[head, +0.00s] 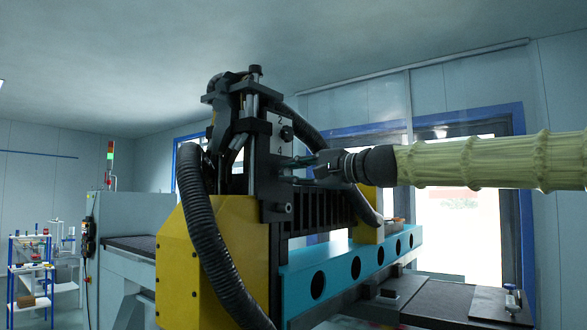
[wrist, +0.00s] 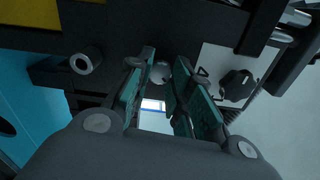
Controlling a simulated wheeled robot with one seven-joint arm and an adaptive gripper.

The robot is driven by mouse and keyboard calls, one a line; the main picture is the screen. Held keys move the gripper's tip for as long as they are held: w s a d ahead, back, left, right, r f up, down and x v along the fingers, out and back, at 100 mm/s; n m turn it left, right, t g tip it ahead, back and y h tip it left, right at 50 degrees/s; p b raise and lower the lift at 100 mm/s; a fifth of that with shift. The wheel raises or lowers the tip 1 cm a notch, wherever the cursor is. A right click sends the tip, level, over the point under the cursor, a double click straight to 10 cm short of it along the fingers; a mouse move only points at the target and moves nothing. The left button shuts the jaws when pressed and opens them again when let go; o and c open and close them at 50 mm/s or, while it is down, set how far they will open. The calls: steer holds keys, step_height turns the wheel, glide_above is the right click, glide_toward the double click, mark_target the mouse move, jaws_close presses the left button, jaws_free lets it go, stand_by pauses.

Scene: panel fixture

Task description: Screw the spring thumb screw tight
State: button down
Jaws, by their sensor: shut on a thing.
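The spring thumb screw (wrist: 160,73) shows as a small round grey head between my fingertips in the wrist view. My gripper (wrist: 160,80) is closed on its sides with two teal-padded fingers. In the head view, my gripper (head: 300,170) reaches in from the right, level, with its tips at the dark upright panel (head: 278,148). The panel carries the marks 2 and 4. The fingers and distance hide the held screw in the head view. How far it is screwed in cannot be told.
Another round knob (head: 287,133) sits above my gripper on the panel. A cylindrical fitting (wrist: 86,61) stands left of my fingers in the wrist view. A black corrugated hose (head: 208,235) and yellow housing (head: 180,262) are at the left. A teal beam (head: 335,268) runs below my arm.

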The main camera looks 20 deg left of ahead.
steer(key=m, duration=0.1)
steer(key=m+p, duration=0.1)
steer(key=m, duration=0.1)
steer(key=m+p, duration=0.1)
steer(key=shift+w+d+r+m, duration=0.1)
steer(key=shift+r+m, duration=0.15)
steer(key=shift+m, duration=0.05)
steer(key=shift+f+m+p, duration=0.15)
steer(key=shift+m+p, duration=0.9)
steer(key=shift+m, duration=0.75)
steer(key=c, duration=1.2)
jaws_free()
steer(key=shift+f, duration=0.1)
steer(key=shift+c, duration=0.2)
steer(key=shift+d, duration=0.1)
steer(key=v, duration=1.2)
